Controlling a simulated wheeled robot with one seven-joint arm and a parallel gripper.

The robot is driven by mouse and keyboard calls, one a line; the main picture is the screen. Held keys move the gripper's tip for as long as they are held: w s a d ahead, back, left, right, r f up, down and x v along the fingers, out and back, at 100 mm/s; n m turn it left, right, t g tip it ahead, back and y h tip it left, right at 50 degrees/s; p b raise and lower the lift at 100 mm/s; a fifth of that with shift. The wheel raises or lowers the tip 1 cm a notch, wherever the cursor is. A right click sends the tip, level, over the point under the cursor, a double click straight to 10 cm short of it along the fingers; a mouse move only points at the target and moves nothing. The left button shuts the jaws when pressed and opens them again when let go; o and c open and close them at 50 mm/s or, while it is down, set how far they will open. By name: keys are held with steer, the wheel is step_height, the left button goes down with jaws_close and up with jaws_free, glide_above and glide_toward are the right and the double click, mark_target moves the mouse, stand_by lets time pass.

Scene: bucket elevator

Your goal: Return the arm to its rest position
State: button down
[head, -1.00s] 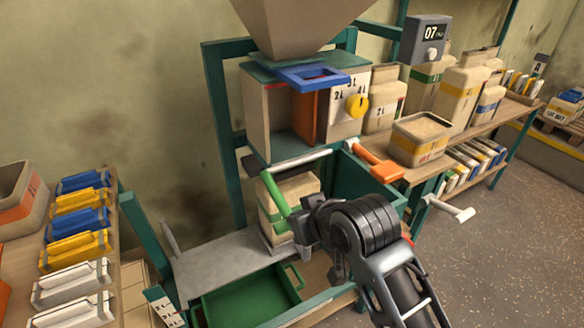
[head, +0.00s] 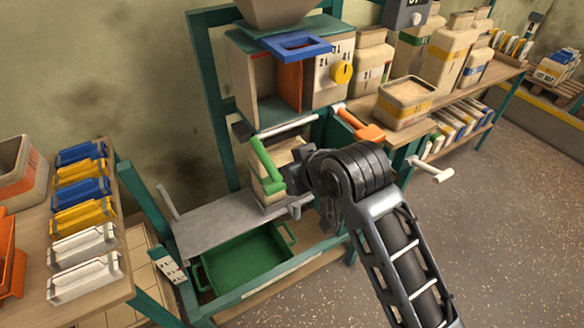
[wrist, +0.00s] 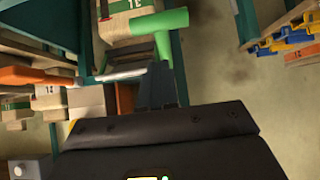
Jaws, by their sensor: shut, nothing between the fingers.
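My arm reaches in from the lower right of the head view, bent at a dark ribbed joint. My gripper (head: 298,172) is at its far end, close beside a green handle (head: 266,166) in the picture; the head view does not show clearly whether they touch. In the wrist view my gripper's fingers (wrist: 158,90) are together with nothing between them. The green handle (wrist: 160,24) shows beyond the fingertips there. A beige container (head: 290,158) stands behind the handle, partly hidden by my gripper.
A green tray (head: 245,262) sits low under a grey shelf (head: 215,222). An orange handle (head: 360,124) and a white handle (head: 432,170) stick out from the machine. Open floor (head: 510,230) lies right.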

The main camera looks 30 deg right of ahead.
steer(key=s+f+v, duration=0.1)
steer(key=v, duration=0.7)
steer(key=s+f+t, duration=0.2)
steer(key=s+f, duration=0.1)
steer(key=s, duration=0.7)
steer(key=s+f+t, duration=0.1)
steer(key=s+f, duration=0.2)
steer(key=s, duration=0.7)
steer(key=s+r+t, duration=0.2)
steer(key=s+r, duration=0.2)
steer(key=s, duration=0.6)
steer(key=shift+s+a+r, duration=0.2)
steer(key=shift+a+r, duration=0.15)
steer(key=shift+a, duration=0.05)
